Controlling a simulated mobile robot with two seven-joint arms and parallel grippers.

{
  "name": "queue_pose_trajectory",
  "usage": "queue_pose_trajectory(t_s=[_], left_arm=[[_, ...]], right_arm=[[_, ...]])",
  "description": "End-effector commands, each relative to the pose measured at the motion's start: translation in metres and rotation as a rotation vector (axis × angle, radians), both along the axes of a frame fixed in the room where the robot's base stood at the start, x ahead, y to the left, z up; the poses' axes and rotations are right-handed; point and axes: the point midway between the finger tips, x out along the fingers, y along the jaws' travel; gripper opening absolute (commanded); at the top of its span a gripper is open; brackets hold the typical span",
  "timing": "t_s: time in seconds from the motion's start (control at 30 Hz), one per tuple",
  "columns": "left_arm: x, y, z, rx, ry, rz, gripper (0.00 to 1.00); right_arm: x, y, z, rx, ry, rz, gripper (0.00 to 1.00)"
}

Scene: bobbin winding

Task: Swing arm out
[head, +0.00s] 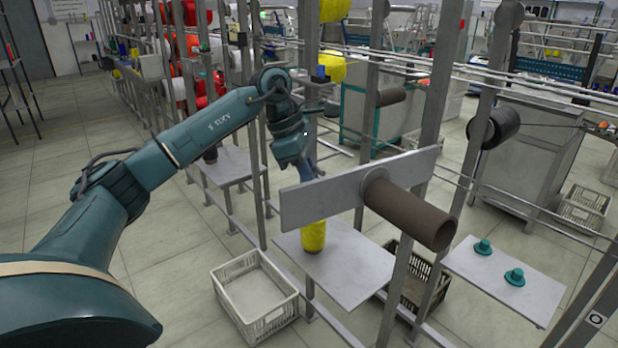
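A flat grey arm plate (340,190) runs across the winding station, with a brown tube (415,216) sticking out from its face toward the lower right. The tube is bare. My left arm reaches in from the left, and my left gripper (308,172) points down behind the plate's left part. Its fingertips are hidden by the plate, so I cannot see whether they are open or touching anything. A yellow bobbin (313,237) shows below the plate, upright at the grey shelf (345,268); its top is hidden. My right gripper is out of view.
A white crate (255,295) stands on the floor left of the shelf, and a darker crate (415,288) is partly behind it. Two green knobs (514,277) sit on a grey plate at right. Upright metal posts (415,165) and rails surround the station. The floor at left is open.

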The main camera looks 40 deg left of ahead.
Motion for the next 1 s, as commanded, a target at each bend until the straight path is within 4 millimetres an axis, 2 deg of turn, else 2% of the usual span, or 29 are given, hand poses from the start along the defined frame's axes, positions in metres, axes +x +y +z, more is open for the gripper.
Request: queue_pose_trajectory(t_s=[0.47, 0.5, 0.73, 1.0], left_arm=[[0.0023, -0.0034, 0.0020, -0.007, -0.008, 0.000, 0.00], [0.0023, -0.0036, 0.0021, -0.008, -0.009, -0.001, 0.12], [0.0019, -0.0030, 0.0015, -0.006, -0.008, -0.001, 0.31], [0.0011, -0.0013, 0.0016, -0.004, -0.004, -0.001, 0.33]], right_arm=[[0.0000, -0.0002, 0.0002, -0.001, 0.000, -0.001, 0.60], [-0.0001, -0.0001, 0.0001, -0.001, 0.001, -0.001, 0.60], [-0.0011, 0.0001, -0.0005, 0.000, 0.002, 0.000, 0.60], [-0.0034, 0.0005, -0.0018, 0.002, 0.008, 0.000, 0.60]])
